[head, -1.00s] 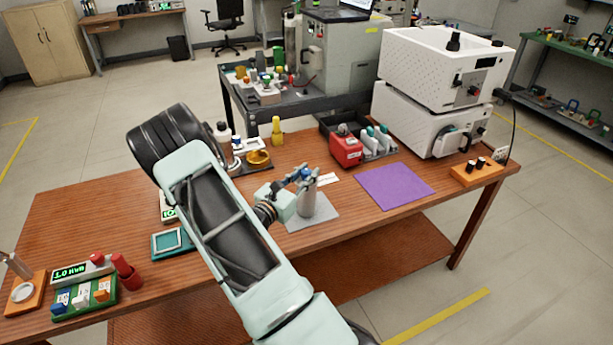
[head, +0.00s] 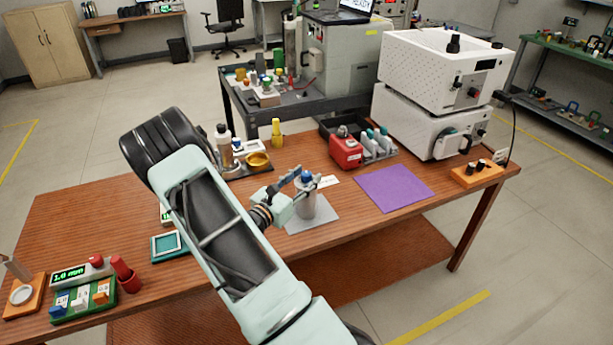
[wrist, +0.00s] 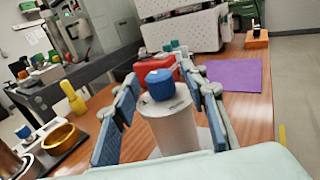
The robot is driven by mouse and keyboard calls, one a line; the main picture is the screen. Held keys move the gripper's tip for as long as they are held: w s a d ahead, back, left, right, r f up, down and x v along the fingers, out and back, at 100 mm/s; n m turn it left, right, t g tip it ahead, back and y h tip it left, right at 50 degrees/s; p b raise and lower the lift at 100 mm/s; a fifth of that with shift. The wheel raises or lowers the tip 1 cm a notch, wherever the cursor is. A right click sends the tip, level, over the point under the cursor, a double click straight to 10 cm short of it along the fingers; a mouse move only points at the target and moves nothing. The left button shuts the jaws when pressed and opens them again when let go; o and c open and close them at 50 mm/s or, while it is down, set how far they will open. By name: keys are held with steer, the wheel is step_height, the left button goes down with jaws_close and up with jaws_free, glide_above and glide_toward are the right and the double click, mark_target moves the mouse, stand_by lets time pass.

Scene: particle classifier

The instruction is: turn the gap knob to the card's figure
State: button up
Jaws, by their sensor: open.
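A blue knob (head: 307,178) sits on top of a light grey upright cylinder (head: 305,206), which stands on a grey plate (head: 325,222). In the wrist view the knob (wrist: 160,84) is in the middle, with a cylinder (wrist: 172,124) below it. My gripper (wrist: 164,82) is open, with one finger on each side of the knob and cylinder; I see space on both sides. A small white card (head: 328,181) lies behind the cylinder; its figure is too small to read. A green-lit display (head: 70,274) at the left shows 1.0 mm.
A red device (head: 345,150) and a purple mat (head: 394,188) lie right of the cylinder. White machines (head: 430,120) fill the back right. The table's front edge is close to the plate.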

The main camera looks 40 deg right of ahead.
steer(key=v, duration=1.1)
